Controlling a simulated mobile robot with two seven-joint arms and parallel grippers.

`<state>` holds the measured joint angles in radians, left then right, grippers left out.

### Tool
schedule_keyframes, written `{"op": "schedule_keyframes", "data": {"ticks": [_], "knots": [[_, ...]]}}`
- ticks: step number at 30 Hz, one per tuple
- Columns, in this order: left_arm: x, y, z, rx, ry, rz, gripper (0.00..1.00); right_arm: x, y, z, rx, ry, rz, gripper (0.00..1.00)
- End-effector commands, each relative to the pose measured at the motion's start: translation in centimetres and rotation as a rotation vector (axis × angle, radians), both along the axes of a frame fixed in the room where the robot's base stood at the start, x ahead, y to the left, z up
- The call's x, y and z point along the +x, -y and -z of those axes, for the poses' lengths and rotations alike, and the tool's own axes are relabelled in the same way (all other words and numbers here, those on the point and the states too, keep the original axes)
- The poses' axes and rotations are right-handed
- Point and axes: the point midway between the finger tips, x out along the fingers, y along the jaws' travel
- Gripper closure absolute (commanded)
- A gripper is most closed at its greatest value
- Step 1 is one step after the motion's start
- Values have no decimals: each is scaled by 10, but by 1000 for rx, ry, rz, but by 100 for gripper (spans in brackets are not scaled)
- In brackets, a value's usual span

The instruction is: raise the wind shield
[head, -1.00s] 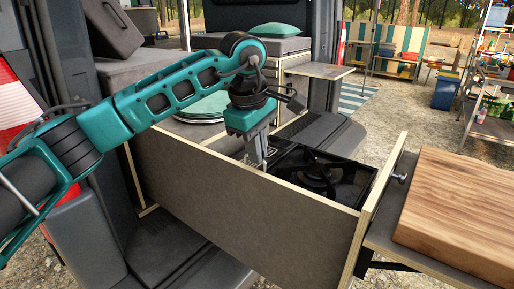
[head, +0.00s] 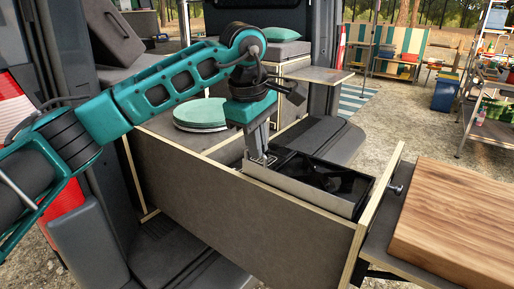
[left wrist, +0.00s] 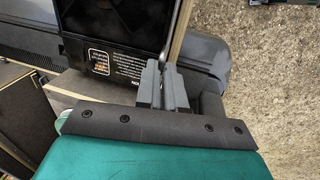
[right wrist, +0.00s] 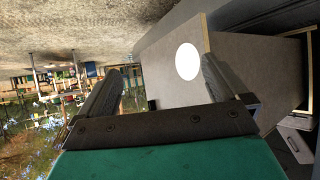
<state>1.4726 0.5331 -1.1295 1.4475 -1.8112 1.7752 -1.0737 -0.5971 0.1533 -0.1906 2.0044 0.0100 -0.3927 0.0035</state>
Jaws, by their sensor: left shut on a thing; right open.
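The wind shield (head: 310,193) is a grey metal strip standing up along the near side of the black stove (head: 322,172), inside the pulled-out drawer. It hides part of the stove, including most of the burner. My left gripper (head: 261,159) points down and is shut on the shield near its left end. In the left wrist view the left gripper's jaws (left wrist: 160,80) are closed beside the stove's labelled front (left wrist: 113,62). My right gripper (right wrist: 166,84) is open and empty in the right wrist view, with the drawer's panel (right wrist: 160,75) ahead of it.
A wooden board (head: 460,220) lies on the shelf to the right of the drawer. A round green-topped stool or lid (head: 201,115) sits behind the drawer. The drawer's wood-edged front panel (head: 372,215) stands at the right.

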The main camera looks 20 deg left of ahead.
Motion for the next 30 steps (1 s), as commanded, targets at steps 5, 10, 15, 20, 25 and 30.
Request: {"op": "schedule_keyframes", "data": {"ticks": [5,10,15,20,25,30], "knots": [[1,0,-50,-1,4,-2,100,-15,14,-12,-27,-29,20,0],[0,0,-76,-1,3,-2,100,-18,17,-24,-27,-35,33,0],[0,0,-84,0,2,-1,100,-17,15,-31,-19,-30,34,0],[1,0,-85,-2,6,-2,100,-16,14,-31,-18,-28,32,0],[1,0,-86,-4,9,-2,90,-13,13,-33,-18,-24,31,0],[1,0,-85,-3,7,-1,74,-12,13,-33,-20,-22,28,0]]}}
